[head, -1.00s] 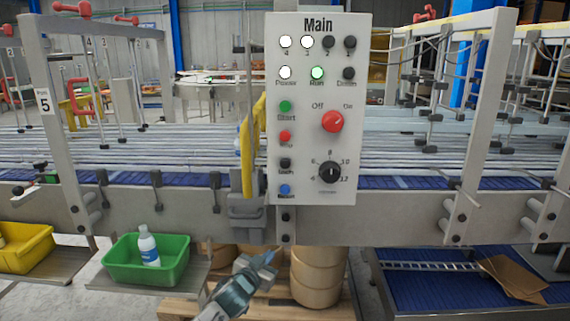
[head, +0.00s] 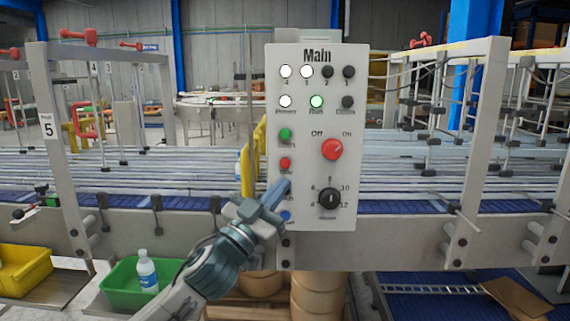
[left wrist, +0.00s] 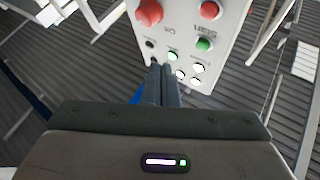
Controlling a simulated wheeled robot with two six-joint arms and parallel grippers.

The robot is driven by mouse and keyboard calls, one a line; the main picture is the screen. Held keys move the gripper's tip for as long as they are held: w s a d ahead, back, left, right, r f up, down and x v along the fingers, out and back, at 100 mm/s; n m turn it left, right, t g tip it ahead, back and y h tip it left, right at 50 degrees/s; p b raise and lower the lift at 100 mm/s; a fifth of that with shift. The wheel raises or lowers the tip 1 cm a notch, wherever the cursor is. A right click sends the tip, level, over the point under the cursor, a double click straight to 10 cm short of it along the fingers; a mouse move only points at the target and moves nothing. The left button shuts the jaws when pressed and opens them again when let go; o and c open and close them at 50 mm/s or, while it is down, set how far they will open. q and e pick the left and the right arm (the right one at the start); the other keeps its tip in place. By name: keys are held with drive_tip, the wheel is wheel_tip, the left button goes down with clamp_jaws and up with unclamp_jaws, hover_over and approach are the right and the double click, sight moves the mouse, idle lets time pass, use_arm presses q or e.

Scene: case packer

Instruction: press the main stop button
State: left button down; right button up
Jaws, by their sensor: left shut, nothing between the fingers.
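The white Main panel (head: 318,120) faces me, with a column of buttons down its left side. The red stop button (head: 285,164) sits under the green start button (head: 285,134); it also shows in the left wrist view (left wrist: 209,10). My left gripper (head: 284,187) is shut and empty, its tips just below the stop button in the head view, covering the black button there. In the left wrist view its fingers (left wrist: 162,72) point toward the panel; I cannot tell whether they touch it. The green run lamp (head: 317,102) is lit. My right gripper is out of view.
A red rotary knob (head: 332,149) and a black dial (head: 329,199) sit right of the buttons. A blue button (head: 285,216) is below my gripper. A yellow bar (head: 250,160) stands left of the panel. A green bin (head: 125,286) holds a bottle (head: 147,270).

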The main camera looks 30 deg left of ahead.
sight(285, 163)
use_arm(q)
drive_tip(key=shift+s+d+r, duration=0.1)
drive_tip(key=shift+r, duration=0.1)
drive_tip(key=shift+w+a+p, duration=0.4)
drive_tip(key=shift+w+a, duration=0.4)
drive_tip(key=shift+w, duration=0.45)
drive_tip(key=shift+w+a+p, duration=0.35)
drive_tip(key=shift+w+a, duration=0.4)
drive_tip(key=shift+w, duration=0.55)
drive_tip(key=shift+w+a+p, duration=0.4)
drive_tip(key=shift+w+a, duration=0.4)
drive_tip(key=shift+w, duration=0.45)
drive_tip(key=shift+w+a, duration=0.2)
drive_tip(key=shift+w, duration=0.15)
